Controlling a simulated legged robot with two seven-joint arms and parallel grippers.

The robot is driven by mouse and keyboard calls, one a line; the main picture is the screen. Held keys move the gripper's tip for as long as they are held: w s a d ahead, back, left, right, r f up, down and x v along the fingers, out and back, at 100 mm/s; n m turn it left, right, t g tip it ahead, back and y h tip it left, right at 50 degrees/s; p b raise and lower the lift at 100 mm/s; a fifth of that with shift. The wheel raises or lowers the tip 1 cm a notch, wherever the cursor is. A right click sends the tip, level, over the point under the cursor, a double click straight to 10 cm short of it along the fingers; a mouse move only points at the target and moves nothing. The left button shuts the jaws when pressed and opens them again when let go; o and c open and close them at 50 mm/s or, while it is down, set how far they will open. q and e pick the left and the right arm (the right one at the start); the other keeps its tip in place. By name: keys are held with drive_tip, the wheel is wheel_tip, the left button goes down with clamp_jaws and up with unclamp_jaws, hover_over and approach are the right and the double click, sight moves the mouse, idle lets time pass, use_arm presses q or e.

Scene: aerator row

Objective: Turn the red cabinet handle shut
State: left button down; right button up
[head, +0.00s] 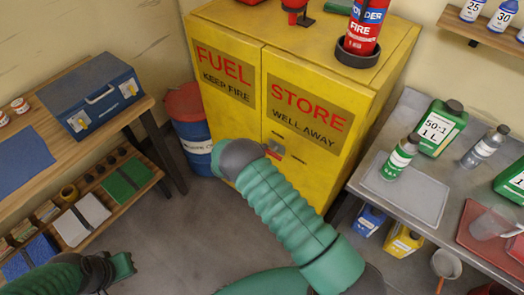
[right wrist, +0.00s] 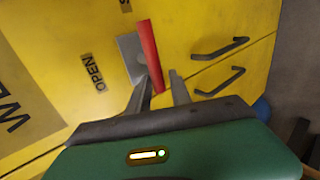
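The yellow fuel cabinet (head: 235,125) stands at the back with its doors closed. Its red handle (right wrist: 152,55) is on a grey plate (right wrist: 130,48) beside an OPEN label (right wrist: 93,72) in the right wrist view. In the head view a bit of the red handle (head: 273,155) shows just past my right arm. My right gripper (right wrist: 160,90) has its two fingers apart, with the near end of the handle appearing between them; I cannot tell whether they touch it. In the head view my right arm hides its fingers. My left gripper (head: 121,266) is at the lower left, far from the cabinet.
Two dark pull handles (right wrist: 219,65) are on the doors near the red handle. A red and blue drum (head: 190,125) stands left of the cabinet. A workbench (head: 140,105) is at left, a grey table (head: 385,185) with bottles at right. Open floor lies in front.

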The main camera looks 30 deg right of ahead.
drive_tip(key=shift+o, duration=1.1)
drive_tip(key=shift+w, duration=0.1)
drive_tip(key=shift+d, duration=0.1)
drive_tip(key=v, duration=1.7)
drive_tip(key=shift+w, duration=0.1)
